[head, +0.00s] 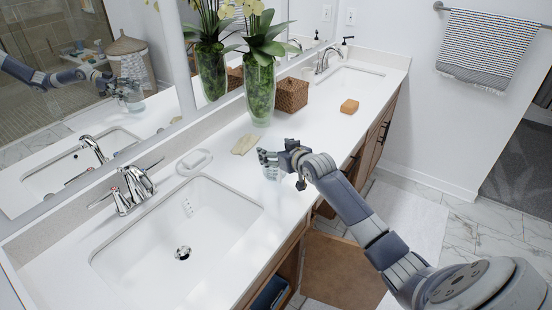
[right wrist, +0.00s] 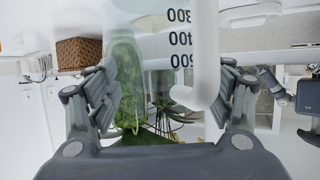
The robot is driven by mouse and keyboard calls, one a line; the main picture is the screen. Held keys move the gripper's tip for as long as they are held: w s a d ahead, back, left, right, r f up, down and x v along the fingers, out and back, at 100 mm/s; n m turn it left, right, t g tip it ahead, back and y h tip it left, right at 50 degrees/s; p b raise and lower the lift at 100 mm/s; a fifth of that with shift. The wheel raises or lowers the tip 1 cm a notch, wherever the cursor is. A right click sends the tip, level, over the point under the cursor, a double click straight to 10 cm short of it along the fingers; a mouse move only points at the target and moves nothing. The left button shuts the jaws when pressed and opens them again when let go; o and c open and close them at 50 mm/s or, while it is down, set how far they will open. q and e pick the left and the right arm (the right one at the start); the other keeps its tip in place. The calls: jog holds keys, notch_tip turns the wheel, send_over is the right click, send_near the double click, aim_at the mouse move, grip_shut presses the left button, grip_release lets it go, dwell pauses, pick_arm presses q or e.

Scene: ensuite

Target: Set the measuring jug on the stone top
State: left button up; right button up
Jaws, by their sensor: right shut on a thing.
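The clear measuring jug (head: 271,172) shows faintly below my right gripper (head: 272,157) in the head view, over the stone top (head: 305,128) near its front edge. In the right wrist view the see-through jug (right wrist: 180,75), with dark number marks and a pale handle, fills the space between my right gripper's fingers (right wrist: 165,95). That gripper is shut on it. I cannot tell whether the jug's base touches the top. My left gripper is not in view.
A sink (head: 180,235) with a chrome tap (head: 135,186) lies left of the jug. A soap dish (head: 195,160), leaf-shaped dish (head: 245,144), glass vase (head: 259,92), woven box (head: 291,94) and orange-brown block (head: 349,106) stand on the top. A cabinet door (head: 342,268) hangs open below.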

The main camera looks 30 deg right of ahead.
notch_tip(320, 180, down, 3)
jog(key=shift+w+p, duration=0.1)
jog(key=shift+p, duration=0.5)
jog(key=shift+f, duration=0.2)
jog(key=shift+f, duration=0.15)
jog(key=o, duration=1.6)
jog(key=shift+c, duration=0.2)
jog(key=shift+s+r, duration=0.25)
jog(key=shift+s, duration=0.2)
jog(key=b+v, duration=0.1)
jog(key=v, duration=1)
